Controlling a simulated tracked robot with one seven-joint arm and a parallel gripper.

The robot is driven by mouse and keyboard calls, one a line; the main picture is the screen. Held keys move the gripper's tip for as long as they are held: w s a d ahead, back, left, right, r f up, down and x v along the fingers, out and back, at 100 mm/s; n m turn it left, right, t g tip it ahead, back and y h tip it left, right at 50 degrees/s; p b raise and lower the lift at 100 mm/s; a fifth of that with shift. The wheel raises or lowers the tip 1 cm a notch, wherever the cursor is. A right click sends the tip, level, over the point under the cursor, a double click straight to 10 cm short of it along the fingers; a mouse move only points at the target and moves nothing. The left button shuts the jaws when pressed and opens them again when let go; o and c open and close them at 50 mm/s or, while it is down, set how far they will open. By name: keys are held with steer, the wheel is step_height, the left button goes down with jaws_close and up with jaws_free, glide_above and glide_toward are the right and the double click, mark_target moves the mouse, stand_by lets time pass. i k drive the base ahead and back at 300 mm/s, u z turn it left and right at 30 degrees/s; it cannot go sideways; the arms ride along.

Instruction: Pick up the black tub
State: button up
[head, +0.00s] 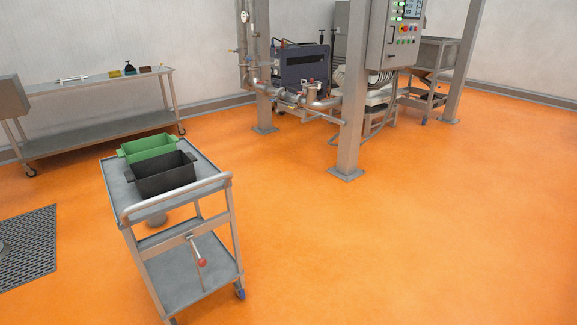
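The black tub (163,180) is a rectangular open tub with a small handle at each end. It sits upright on the top shelf of a grey metal trolley (150,203), nearer the trolley's push handle. A green tub (148,147) of similar shape stands just behind it, close to it or touching; I cannot tell which. The inside of the black tub is dark and looks empty. My gripper is not in view.
The trolley has a raised push handle (178,196) at its near end and a lower shelf (190,272) with a red-ended tool (201,262). A long side table (95,80) stands behind left. Steel posts (352,120) and machinery are behind right. Orange floor (400,240) is clear at right.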

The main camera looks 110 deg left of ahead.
mark_target(153, 177)
steer(key=z, duration=0.3)
steer(key=i, duration=0.2)
steer(key=u, duration=3.45)
steer(key=i, duration=0.2)
steer(key=u, duration=1.9)
steer(key=i, duration=1)
steer(key=z, duration=0.5)
